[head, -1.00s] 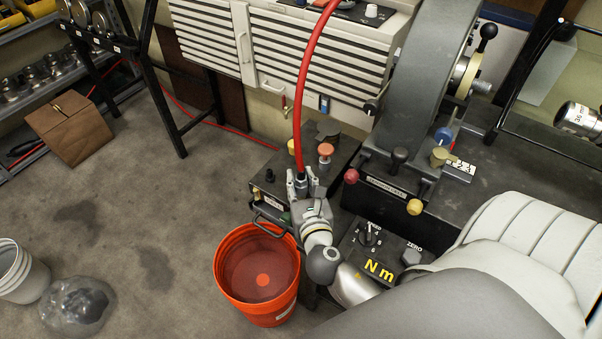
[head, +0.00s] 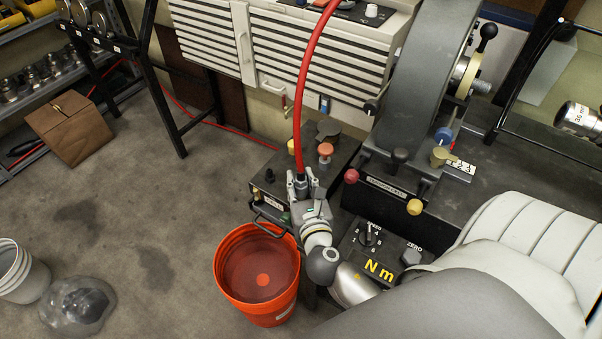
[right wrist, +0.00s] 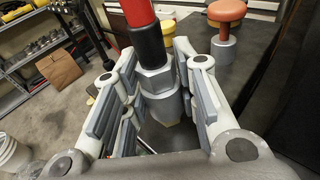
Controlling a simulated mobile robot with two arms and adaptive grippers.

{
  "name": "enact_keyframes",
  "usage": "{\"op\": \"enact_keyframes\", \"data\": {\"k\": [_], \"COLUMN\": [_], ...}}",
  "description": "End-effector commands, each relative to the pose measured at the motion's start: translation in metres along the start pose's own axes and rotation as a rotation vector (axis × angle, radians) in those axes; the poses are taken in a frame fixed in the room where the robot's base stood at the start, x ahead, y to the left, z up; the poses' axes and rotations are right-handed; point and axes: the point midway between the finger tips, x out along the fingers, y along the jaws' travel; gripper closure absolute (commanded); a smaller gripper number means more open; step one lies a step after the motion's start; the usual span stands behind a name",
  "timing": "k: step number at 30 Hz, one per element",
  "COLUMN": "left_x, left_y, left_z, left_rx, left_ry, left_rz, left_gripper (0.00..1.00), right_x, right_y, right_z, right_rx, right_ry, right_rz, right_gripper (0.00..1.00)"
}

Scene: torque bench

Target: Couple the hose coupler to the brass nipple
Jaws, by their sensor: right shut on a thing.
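The hose coupler (right wrist: 157,88) is a grey metal hex fitting on the end of the red hose (head: 300,100), below a black sleeve. My right gripper (head: 301,184) is shut on the coupler, with its fingers on both sides of it in the right wrist view (right wrist: 160,95). The coupler hangs about upright over the dark bench block. The brass nipple cannot be made out; a small brass-coloured bit shows under the coupler in the right wrist view, largely hidden. I cannot tell whether the two touch. My left gripper is not in view.
An orange mushroom knob (head: 325,150) stands close to the right of the hose. An orange bucket (head: 228,272) stands on the floor below the gripper. A control panel (head: 385,262) marked "N m" lies to the right. Open floor is at left.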

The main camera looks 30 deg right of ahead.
Motion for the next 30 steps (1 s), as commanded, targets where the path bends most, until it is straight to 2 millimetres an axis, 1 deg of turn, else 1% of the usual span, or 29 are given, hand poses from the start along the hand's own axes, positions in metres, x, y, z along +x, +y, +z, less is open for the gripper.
{"op": "enact_keyframes", "data": {"k": [7, 8, 13, 20, 23, 26, 29, 30], "left_x": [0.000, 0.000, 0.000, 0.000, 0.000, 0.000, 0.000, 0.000], "left_y": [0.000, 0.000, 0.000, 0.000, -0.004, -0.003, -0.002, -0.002], "left_z": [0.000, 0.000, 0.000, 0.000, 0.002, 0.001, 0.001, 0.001], "left_rx": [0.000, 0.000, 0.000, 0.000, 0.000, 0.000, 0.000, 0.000], "left_ry": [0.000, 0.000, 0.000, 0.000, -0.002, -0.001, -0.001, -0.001], "left_rz": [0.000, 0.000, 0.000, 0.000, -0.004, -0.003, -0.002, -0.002], "left_gripper": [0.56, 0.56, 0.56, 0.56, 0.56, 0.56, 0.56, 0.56], "right_x": [0.000, 0.000, 0.000, 0.000, -0.001, -0.008, -0.022, -0.030], "right_y": [0.000, 0.000, 0.000, 0.000, 0.000, 0.000, 0.000, 0.000], "right_z": [0.002, 0.002, 0.002, 0.001, 0.000, -0.001, -0.001, -0.001], "right_rx": [0.001, 0.001, 0.001, 0.000, 0.000, 0.000, 0.001, 0.000], "right_ry": [-0.004, -0.004, -0.003, -0.002, 0.001, 0.002, 0.003, 0.003], "right_rz": [0.001, 0.001, 0.000, 0.000, 0.000, 0.001, 0.001, 0.000], "right_gripper": [1.00, 0.68, 0.47, 0.47, 0.47, 0.47, 0.47, 0.47]}}
